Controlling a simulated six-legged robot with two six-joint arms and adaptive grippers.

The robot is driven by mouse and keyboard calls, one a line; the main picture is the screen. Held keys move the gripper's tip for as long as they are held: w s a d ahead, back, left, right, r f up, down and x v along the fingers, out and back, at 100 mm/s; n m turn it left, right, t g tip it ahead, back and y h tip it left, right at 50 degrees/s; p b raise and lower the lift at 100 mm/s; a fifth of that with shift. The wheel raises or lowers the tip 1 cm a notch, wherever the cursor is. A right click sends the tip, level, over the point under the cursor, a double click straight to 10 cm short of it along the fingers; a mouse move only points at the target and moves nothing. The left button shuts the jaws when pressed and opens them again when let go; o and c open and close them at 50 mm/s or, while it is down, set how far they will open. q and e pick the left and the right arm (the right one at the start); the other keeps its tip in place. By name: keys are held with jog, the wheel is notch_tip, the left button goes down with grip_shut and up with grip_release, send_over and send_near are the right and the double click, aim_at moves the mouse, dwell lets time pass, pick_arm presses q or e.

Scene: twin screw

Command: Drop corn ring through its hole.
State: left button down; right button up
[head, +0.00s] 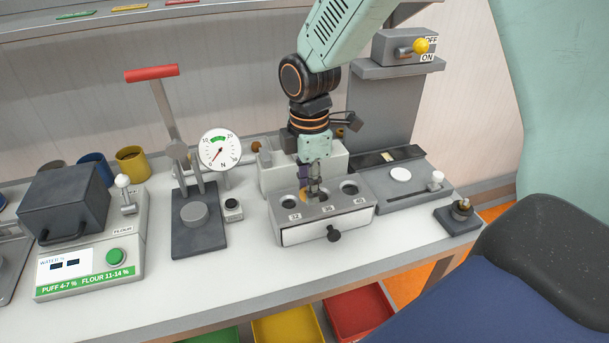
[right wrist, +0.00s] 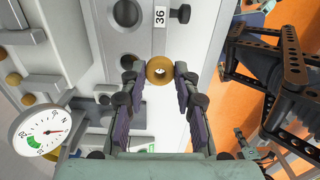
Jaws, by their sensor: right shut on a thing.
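The corn ring (right wrist: 159,70) is a tan-yellow ring with a small hole in its middle. My right gripper (right wrist: 160,82) is shut on it, with a fingertip on each side. In the head view this gripper (head: 314,188) points down over the grey box (head: 325,209), between its left hole (head: 290,203) and right hole (head: 349,188). The middle hole (head: 322,198) is partly covered by the gripper. In the right wrist view a hole (right wrist: 126,13) beside the label 36 lies ahead of the ring. Another hole (right wrist: 126,60) is beside the left finger. My left gripper is not in view.
A gauge (head: 219,149) and a red-handled press (head: 152,73) stand to the left. A grey slide unit (head: 405,185) adjoins on the right. Bare white table (head: 200,285) lies in front.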

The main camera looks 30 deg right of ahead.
jog(key=shift+s+d+r+n+p, duration=0.2)
jog(key=shift+d+p, duration=0.35)
jog(key=shift+p, duration=1.05)
jog(key=shift+d+r+n+p, duration=0.1)
jog(key=shift+d+r+p, duration=0.3)
jog(key=shift+p, duration=1.2)
jog(key=w+d+n+p, duration=0.1)
jog(key=w+d+n, duration=0.1)
jog(key=w+d+n+p, duration=0.2)
jog(key=n, duration=0.1)
jog(key=shift+f, duration=0.1)
jog(key=shift+f+b, duration=2.45)
jog(key=shift+f, duration=0.45)
jog(key=shift+p, duration=0.45)
